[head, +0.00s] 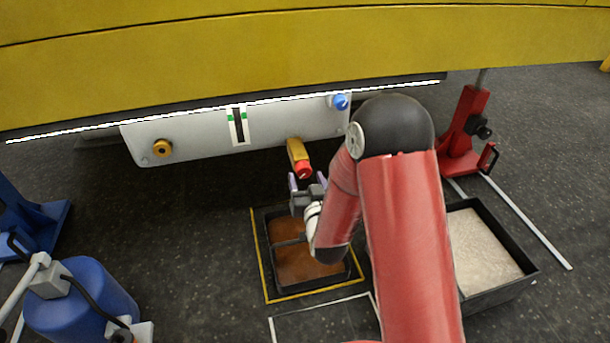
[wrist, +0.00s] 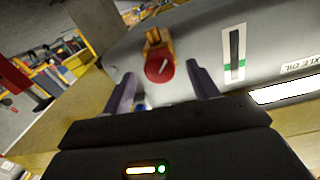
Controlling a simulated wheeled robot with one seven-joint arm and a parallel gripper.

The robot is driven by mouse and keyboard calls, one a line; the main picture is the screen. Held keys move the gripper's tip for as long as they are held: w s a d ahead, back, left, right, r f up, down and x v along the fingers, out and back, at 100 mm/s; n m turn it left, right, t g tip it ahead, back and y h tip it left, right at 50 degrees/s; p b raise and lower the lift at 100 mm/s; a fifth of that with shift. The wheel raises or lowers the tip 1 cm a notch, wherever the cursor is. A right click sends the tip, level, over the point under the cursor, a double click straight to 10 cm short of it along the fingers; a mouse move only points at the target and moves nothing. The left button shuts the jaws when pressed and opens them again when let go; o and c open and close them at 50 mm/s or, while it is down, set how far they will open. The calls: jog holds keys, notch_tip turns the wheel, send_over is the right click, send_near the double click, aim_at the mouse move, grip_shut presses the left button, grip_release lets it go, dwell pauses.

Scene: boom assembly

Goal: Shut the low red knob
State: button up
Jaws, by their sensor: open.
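The low red knob (head: 304,170) sits on the end of a yellow fitting (head: 296,150) at the lower edge of the grey panel. In the wrist view the red knob (wrist: 159,68) faces me, with a white line slanting across it. My gripper (head: 308,180) is open just below and in front of the knob. In the wrist view its two purple fingers (wrist: 163,85) stand to the left and right of the knob, with gaps on both sides. I cannot tell how deep the knob is between them.
A tray of brown liquid (head: 300,265) lies below my gripper. A red stand (head: 465,130) is at right.

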jog(key=v, duration=0.5)
jog(key=shift+s, duration=0.25)
jog(key=shift+d, duration=0.1)
